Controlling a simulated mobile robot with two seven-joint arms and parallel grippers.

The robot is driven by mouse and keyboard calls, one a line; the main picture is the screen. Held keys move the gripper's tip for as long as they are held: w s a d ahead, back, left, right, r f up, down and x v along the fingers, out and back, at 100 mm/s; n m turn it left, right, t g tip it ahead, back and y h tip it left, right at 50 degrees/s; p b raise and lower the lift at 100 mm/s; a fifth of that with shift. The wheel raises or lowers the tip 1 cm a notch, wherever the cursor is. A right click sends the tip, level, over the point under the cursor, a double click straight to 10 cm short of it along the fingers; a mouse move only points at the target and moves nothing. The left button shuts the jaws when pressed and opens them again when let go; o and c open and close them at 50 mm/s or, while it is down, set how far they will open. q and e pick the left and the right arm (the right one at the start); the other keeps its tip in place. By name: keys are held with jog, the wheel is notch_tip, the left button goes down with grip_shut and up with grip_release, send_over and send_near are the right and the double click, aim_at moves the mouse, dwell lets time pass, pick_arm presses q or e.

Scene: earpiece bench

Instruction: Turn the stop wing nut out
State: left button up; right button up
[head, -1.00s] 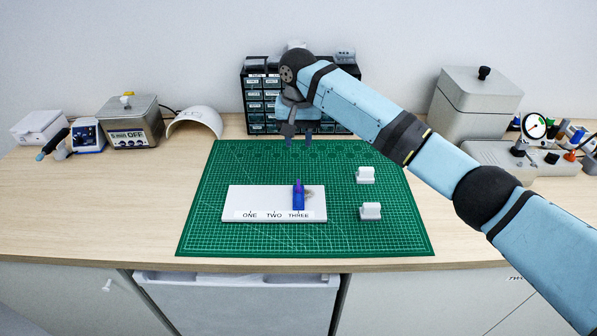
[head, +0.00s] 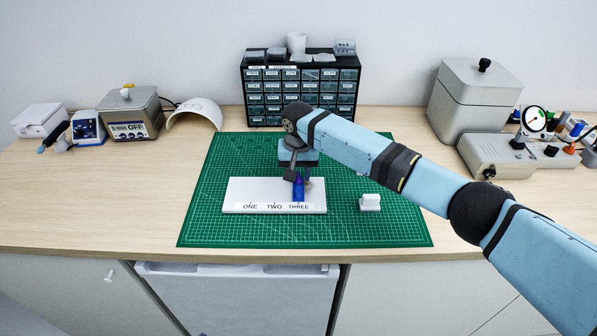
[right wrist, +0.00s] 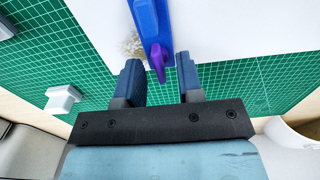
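A white block (head: 240,195) marked ONE, TWO, THREE lies on the green mat. A blue upright piece (head: 298,192) stands at its THREE end. In the right wrist view, a purple winged part (right wrist: 157,60) sits at the near end of the blue piece (right wrist: 147,22); it may be the wing nut. My right gripper (head: 300,176) is over the THREE end and hides part of the blue piece. In the right wrist view my right gripper (right wrist: 160,80) is open, one finger either side of the purple part's tip, with gaps on both sides. My left gripper is out of view.
A small white block (head: 370,203) stands right of the marked block; another is mostly hidden by my arm. The green mat (head: 215,225) is clear at front and left. A drawer cabinet (head: 265,98) stands behind; instruments line both sides.

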grip_shut()
